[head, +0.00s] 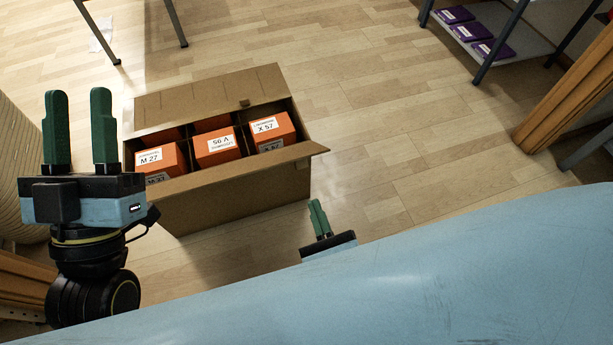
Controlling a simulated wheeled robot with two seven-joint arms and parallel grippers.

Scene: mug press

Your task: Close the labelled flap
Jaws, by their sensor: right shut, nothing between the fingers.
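An open cardboard box (225,200) stands on the floor left of centre. Its far flap (200,97) is folded open, tilted away at the back. Its near flap (225,172) is also open and sticks out past the right corner. I see no label on either flap. My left gripper (80,95) is open and empty, fingers pointing up, left of the box in the picture. My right gripper (315,203) is shut and empty, right of and below the box's right corner, apart from it in the picture. My blue body hides its lower part.
Orange cartons with white labels (216,145) sit in the box's divided compartments. A low shelf (512,45) with purple packs (470,31) stands at upper right, beside a wooden post (565,85). The floor (410,130) right of the box is clear.

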